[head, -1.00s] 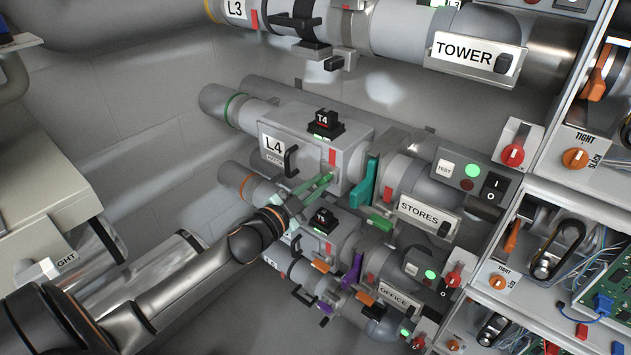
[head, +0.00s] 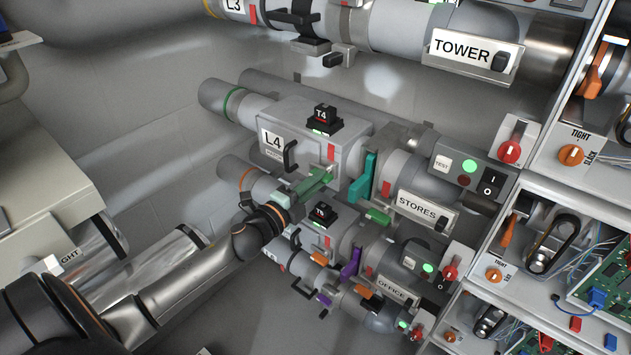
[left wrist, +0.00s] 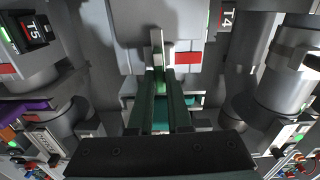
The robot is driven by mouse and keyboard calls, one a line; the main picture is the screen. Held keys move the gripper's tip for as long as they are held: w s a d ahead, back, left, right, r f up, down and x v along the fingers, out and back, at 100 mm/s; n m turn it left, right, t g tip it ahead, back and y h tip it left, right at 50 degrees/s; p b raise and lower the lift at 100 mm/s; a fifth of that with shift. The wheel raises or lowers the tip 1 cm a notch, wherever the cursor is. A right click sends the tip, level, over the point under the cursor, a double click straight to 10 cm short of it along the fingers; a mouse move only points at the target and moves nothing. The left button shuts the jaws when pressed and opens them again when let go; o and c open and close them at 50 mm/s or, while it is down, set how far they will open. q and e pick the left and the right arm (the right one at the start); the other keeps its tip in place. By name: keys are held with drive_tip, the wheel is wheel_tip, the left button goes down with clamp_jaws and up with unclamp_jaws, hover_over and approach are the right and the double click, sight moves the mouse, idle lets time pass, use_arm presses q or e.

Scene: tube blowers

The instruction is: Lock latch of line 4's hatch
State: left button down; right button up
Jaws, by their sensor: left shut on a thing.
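Line 4's hatch is the grey box-shaped cover (head: 345,135) on the pipe labelled L4 (head: 273,141), with a black handle on its face. It looks closed. Its latch (left wrist: 158,78) shows in the left wrist view as a small green and grey lever at the hatch's lower edge, pointing up toward the cover. My left gripper (head: 318,178) has green fingers and is at that edge in the head view. The fingers (left wrist: 163,82) are shut on the latch and partly hide it. My right gripper is not in view.
The T4 unit (head: 321,117) on the hatch shows a green light. A teal lever (head: 363,178) stands just right of the hatch. The T5 line (head: 320,215) lies close below my gripper.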

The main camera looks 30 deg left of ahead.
use_arm(q)
drive_tip(key=shift+m, duration=0.4)
drive_tip(key=c, duration=0.9)
unclamp_jaws()
drive_tip(key=shift+o, duration=0.2)
drive_tip(key=s+a+b, duration=0.1)
drive_tip(key=s, duration=1.1)
drive_tip(key=shift+s+b, duration=0.25)
drive_tip(key=shift+b, duration=0.15)
